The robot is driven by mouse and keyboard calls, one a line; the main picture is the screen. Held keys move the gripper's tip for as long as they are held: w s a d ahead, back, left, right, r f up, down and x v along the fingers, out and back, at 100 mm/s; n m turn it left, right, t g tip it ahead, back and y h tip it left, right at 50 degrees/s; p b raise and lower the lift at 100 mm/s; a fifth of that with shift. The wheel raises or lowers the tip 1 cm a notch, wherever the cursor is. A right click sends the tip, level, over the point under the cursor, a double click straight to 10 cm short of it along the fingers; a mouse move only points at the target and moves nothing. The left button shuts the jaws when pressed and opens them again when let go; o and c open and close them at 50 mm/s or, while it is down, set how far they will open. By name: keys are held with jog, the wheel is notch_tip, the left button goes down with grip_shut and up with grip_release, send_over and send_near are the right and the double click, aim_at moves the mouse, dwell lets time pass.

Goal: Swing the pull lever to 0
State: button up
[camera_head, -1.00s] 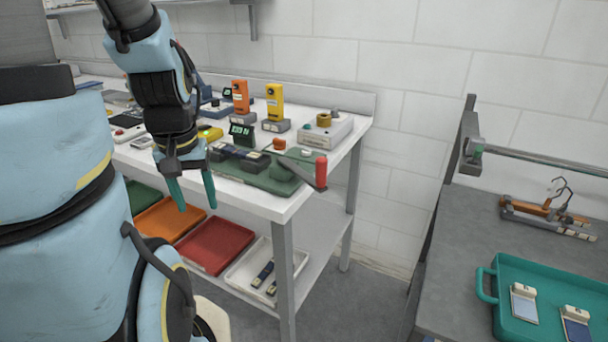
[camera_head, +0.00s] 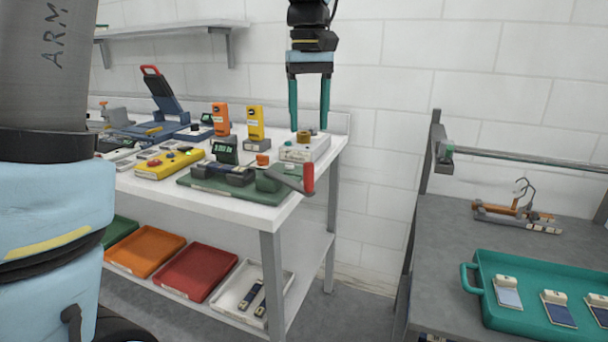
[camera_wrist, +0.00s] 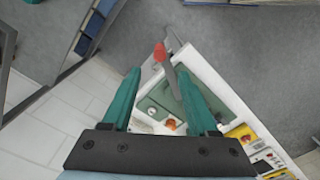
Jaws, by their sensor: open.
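A lever with a red upright handle (camera_head: 308,178) juts past the right front corner of the white bench, on a green base device (camera_head: 222,189). The red handle shows near the middle of the wrist view (camera_wrist: 160,53), between and beyond the fingertips. A second red-handled lever (camera_head: 150,70) rises from a blue device at the back left. No scale or 0 mark can be read. My gripper (camera_head: 309,128) has two green fingers pointing down, open and empty. It is above the bench's right end, higher than the near red handle and apart from it.
A grey box with a brass knob (camera_head: 303,137) stands behind the green device. Orange (camera_head: 220,118) and yellow (camera_head: 255,122) upright units and a yellow button box (camera_head: 168,164) share the bench. A grey table with a teal tray (camera_head: 478,292) stands right, beyond a floor gap.

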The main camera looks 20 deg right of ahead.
aim_at(309, 163)
notch_tip(309, 163, down, 11)
jog(key=shift+r+p, duration=0.2)
jog(key=shift+p, duration=0.3)
jog(key=shift+c, duration=0.2)
grip_shut()
dwell(1.2)
